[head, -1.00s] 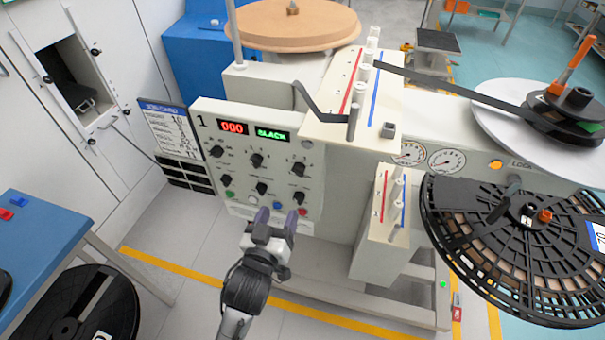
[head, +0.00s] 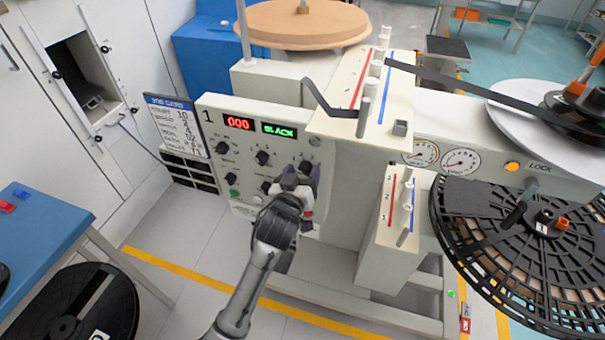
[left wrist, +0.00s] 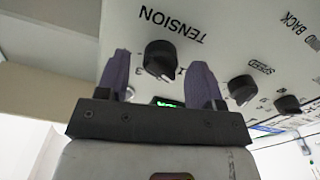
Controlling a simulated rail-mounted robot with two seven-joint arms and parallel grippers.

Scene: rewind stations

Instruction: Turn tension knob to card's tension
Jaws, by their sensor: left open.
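The tension knob (left wrist: 160,57) is black and round, with the word TENSION beside it in the left wrist view. It stands between the two purple fingers of my left gripper (left wrist: 161,80), which is open. In the head view the left gripper (head: 300,175) is close in front of the control panel (head: 210,115), at the right end of the upper knob row, and covers part of the tension knob (head: 307,165). The job card (head: 175,125) hangs left of the panel; its small print is hard to read. My right gripper is out of view.
A speed knob (left wrist: 240,88) sits beside the tension knob. A black reel (head: 480,225) stands right.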

